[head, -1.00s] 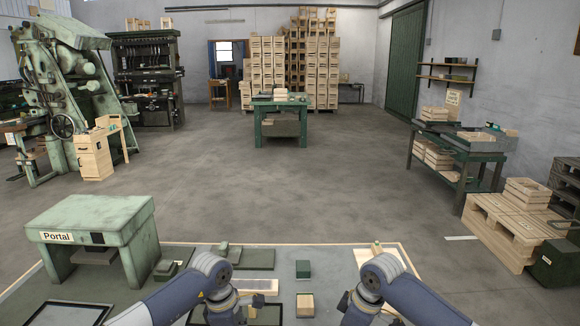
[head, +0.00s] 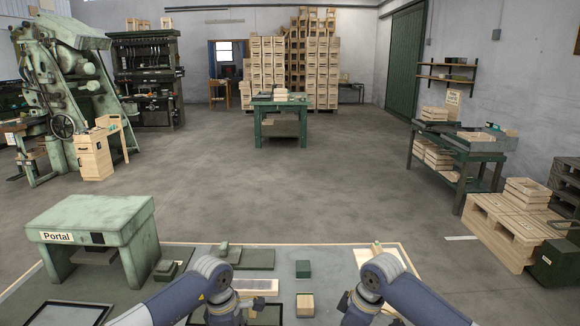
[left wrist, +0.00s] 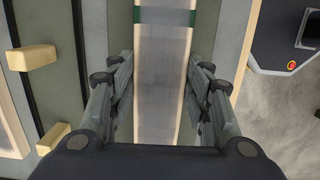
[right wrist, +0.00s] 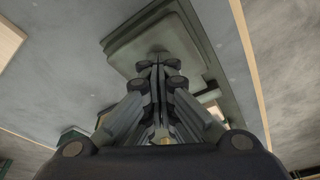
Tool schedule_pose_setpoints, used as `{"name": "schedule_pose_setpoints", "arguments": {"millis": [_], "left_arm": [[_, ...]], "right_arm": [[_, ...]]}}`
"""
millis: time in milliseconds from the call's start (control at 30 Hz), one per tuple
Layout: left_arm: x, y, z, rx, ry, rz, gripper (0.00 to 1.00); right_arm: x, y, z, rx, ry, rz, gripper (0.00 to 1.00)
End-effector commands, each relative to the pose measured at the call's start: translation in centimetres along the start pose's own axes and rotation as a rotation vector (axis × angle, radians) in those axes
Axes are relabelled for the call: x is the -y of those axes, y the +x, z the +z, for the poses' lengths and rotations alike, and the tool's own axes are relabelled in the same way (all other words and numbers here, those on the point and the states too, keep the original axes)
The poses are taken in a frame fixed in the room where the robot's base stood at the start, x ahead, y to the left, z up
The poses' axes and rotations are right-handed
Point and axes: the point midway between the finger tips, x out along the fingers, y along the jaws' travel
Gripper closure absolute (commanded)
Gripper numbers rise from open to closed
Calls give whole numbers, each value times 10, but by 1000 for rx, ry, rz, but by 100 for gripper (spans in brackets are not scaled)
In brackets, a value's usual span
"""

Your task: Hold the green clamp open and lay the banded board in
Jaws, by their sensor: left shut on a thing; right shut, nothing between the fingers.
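The banded board (left wrist: 165,75) fills the middle of the left wrist view, a pale face with wooden edges and a green band (left wrist: 148,17) across its far part. My left gripper (left wrist: 162,90) is shut on it, with fingers along both long sides. In the head view this gripper (head: 256,303) is low at the bench front. My right gripper (right wrist: 159,68) is shut and empty, its fingertips over or in front of a stepped grey-green piece (right wrist: 150,30). I cannot tell whether that piece is the green clamp, or whether the fingertips touch it.
The green Portal frame (head: 90,220) stands at the bench's left. A dark green block (head: 303,269) and a wooden block (head: 305,303) sit between my arms. A dark green plate (head: 258,259) lies behind my left arm. The bench has a raised wooden rim (head: 330,244).

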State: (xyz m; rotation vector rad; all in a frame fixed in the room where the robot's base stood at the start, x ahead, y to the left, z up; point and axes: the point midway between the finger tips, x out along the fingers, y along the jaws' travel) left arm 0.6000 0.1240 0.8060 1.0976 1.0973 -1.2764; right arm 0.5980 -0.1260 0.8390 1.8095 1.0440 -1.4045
Motion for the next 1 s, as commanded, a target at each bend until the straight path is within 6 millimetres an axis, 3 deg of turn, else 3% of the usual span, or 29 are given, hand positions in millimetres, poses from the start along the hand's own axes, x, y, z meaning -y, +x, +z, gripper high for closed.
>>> {"name": "schedule_pose_setpoints", "arguments": {"millis": [467,500,600,1000], "left_arm": [[-1,1,0,1,0,1,82],[-1,1,0,1,0,1,52],[-1,1,0,1,0,1,31],[0,1,0,0,0,0,31]], "right_arm": [[2,4,3,8,1,-5,100],[2,4,3,8,1,-5,100],[2,4,3,8,1,-5,100],[2,4,3,9,2,-5,100]]}}
